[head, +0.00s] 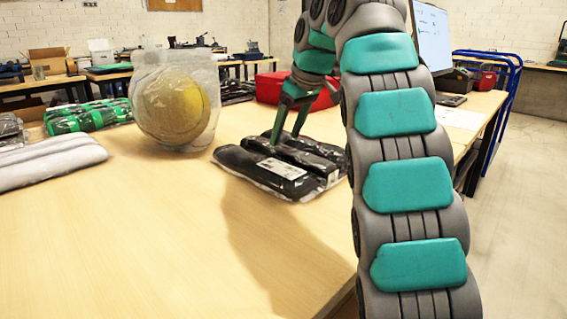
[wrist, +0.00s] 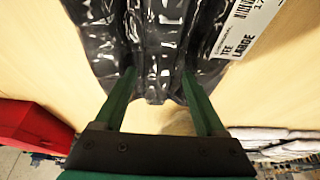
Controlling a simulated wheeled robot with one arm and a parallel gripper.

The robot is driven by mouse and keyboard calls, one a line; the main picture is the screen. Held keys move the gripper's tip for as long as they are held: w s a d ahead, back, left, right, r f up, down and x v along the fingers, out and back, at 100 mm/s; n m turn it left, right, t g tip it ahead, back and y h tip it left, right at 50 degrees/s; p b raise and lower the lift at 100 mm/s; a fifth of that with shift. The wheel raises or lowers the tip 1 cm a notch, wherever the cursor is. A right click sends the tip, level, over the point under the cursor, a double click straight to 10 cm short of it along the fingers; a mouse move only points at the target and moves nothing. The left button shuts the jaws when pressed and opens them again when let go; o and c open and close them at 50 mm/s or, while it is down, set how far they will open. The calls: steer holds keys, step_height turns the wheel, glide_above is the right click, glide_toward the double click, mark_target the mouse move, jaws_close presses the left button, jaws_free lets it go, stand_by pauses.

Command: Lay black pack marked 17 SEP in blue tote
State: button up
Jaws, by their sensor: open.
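A black pack (head: 262,172) in clear glossy wrap lies flat on the table, with a white label on its near side. In the wrist view the black pack (wrist: 150,45) fills the top; its label reads "TEE LARGE", with a "17" partly cut off at the frame edge. My gripper (head: 288,138) points down at the pack. In the wrist view my gripper (wrist: 159,76) is open, its two green fingers spread either side of the pack's middle ridge. I cannot tell whether the fingertips touch the wrap. No blue tote is visible in either view.
A bagged yellow ball (head: 176,105) stands left of the pack. Green packs (head: 88,117) and a white-grey pack (head: 48,162) lie further left. A red bin (head: 268,88) is behind. A monitor (head: 432,38) stands at right. The table front is clear.

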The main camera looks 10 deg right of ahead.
mark_target(283, 147)
steer(key=shift+x, duration=1.85)
steer(key=shift+d, duration=0.1)
jaws_close()
